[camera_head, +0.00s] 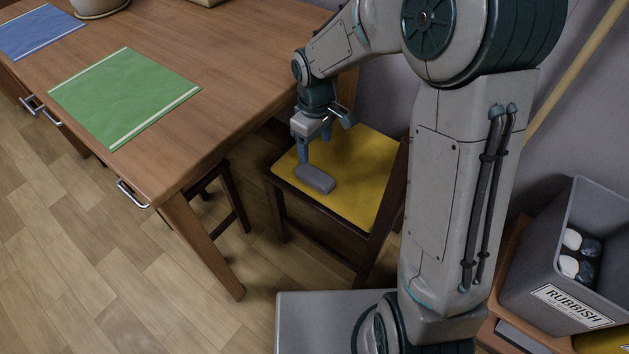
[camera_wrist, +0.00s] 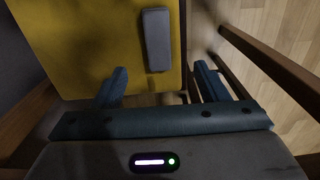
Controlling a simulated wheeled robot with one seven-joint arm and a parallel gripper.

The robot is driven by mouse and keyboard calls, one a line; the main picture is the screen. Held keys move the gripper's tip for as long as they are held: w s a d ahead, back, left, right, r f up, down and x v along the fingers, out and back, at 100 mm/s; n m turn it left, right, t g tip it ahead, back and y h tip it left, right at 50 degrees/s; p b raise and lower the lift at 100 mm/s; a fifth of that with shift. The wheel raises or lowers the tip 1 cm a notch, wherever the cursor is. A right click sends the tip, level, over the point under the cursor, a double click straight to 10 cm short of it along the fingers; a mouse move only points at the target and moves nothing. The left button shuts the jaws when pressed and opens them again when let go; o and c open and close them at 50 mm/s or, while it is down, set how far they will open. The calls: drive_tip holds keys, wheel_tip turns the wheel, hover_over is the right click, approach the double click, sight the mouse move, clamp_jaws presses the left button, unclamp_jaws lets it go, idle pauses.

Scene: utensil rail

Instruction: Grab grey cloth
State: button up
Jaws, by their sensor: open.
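The grey cloth (camera_head: 316,179) is a small, flat, folded-looking block lying on the yellow seat of a chair (camera_head: 352,190). In the wrist view the cloth (camera_wrist: 156,40) lies near the seat's right edge, ahead of my fingers and roughly between their lines. My gripper (camera_head: 305,152) is over the seat, close to the cloth's far end in the head view. In the wrist view my gripper (camera_wrist: 161,82) has its two blue fingers spread apart with nothing between them. I cannot tell its exact height above the seat.
A wooden table (camera_head: 165,165) stands left of the chair, with a green mat (camera_head: 125,97) and a blue mat (camera_head: 38,33). The chair's dark backrest (camera_head: 388,205) rises on the right. A grey rubbish bin (camera_head: 535,275) with several items stands at the far right.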

drive_tip(key=b, duration=0.2)
hover_over(315, 174)
drive_tip(key=f, duration=0.6)
drive_tip(key=shift+s+f, duration=0.2)
drive_tip(key=shift+f, duration=0.1)
drive_tip(key=shift+w+f+b, duration=0.15)
drive_tip(key=shift+f+b, duration=0.65)
drive_tip(key=shift+f, duration=0.55)
drive_tip(key=shift+w+f+b, duration=0.15)
drive_tip(key=shift+f+b, duration=0.6)
drive_tip(key=shift+f, duration=0.6)
drive_tip(key=shift+r, duration=0.1)
drive_tip(key=c, duration=1.1)
